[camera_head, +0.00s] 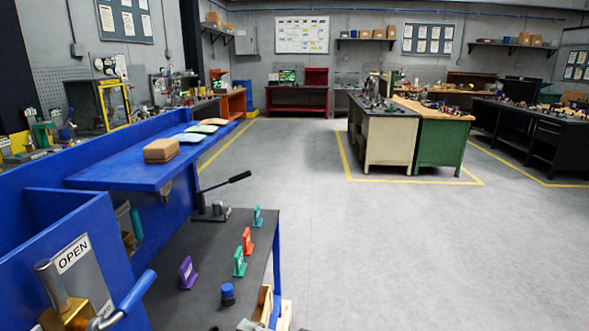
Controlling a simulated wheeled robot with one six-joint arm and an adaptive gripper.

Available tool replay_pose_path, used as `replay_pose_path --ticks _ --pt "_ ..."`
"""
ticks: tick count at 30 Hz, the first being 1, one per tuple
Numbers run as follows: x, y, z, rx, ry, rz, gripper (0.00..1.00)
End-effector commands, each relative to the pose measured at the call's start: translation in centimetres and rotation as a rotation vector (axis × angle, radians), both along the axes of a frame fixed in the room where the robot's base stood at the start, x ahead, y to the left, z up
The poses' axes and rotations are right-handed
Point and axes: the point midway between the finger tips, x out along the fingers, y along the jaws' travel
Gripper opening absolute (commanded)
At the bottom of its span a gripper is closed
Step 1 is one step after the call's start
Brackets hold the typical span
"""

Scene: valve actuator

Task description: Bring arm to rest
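My arm and gripper do not show in this view. At the bottom left, a brass valve (68,314) with a grey pipe (52,284) and a blue lever handle (137,292) stands in front of a plate marked OPEN (73,254). The lever slants up to the right. The picture's lower edge cuts off part of the valve.
A dark bench top (205,262) holds a black-handled lever (226,184), a purple stand (187,272), an orange stand (248,241), teal stands (239,262) and a blue knob (228,291). A blue shelf (130,177) carries a cardboard box (161,150). Open floor (400,250) lies right.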

Motion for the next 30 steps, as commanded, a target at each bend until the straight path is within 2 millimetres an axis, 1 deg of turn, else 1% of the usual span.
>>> replay_pose_path --ticks 1,6,11,15,20,24,26,30 --pt "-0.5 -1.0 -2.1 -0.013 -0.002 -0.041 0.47" --pt "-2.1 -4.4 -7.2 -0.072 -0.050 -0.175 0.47" --pt "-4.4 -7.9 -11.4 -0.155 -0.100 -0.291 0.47" --pt "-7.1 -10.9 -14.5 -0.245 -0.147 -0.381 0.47" --pt "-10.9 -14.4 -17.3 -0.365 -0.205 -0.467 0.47" --pt "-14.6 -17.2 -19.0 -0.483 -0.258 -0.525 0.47" --pt "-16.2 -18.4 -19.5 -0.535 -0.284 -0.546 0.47" --pt "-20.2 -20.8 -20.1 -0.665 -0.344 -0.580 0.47"
